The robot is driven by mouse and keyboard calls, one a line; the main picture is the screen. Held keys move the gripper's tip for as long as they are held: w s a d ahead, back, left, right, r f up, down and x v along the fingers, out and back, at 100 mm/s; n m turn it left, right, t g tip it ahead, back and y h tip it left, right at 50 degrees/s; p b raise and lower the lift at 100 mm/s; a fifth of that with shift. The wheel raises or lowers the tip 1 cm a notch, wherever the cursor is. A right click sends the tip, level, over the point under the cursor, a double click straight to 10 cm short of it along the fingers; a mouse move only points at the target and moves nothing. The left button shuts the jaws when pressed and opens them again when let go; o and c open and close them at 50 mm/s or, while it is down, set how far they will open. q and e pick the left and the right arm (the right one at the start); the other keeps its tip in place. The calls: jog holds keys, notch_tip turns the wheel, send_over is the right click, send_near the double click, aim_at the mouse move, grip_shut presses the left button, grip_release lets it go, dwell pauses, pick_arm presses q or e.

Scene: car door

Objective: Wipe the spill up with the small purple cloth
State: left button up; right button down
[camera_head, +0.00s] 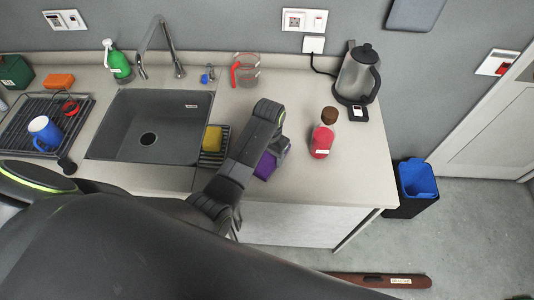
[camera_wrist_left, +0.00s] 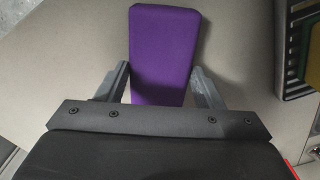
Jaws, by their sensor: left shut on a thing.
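The small purple cloth (camera_head: 265,165) is at the front part of the counter, to the right of the sink, partly hidden by my left arm. In the left wrist view the purple cloth (camera_wrist_left: 164,50) looks like a flat, thick block between the two fingers. My left gripper (camera_head: 277,154) is shut on it, low over the counter; the left wrist view shows its fingers (camera_wrist_left: 163,88) on either side. I cannot tell whether the cloth touches the counter. No spill shows clearly; my arm and the cloth cover part of the surface. My right gripper is not in view.
A yellow sponge (camera_head: 212,139) on a dark rack is left of my forearm, beside the sink (camera_head: 150,125). A red bottle (camera_head: 323,138) with a brown cap stands to the right. A measuring jug (camera_head: 246,70) and a kettle (camera_head: 357,75) stand behind. The counter's right front is clear.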

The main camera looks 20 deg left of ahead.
pick_arm(q)
jog(key=shift+w+d, duration=0.15)
jog(key=shift+d, duration=0.35)
jog(key=shift+s+a, duration=0.15)
jog(key=shift+a, duration=0.35)
jog(key=shift+s+a, duration=0.15)
jog(key=shift+a, duration=0.35)
dwell(2.9)
jog(key=shift+r, duration=3.5)
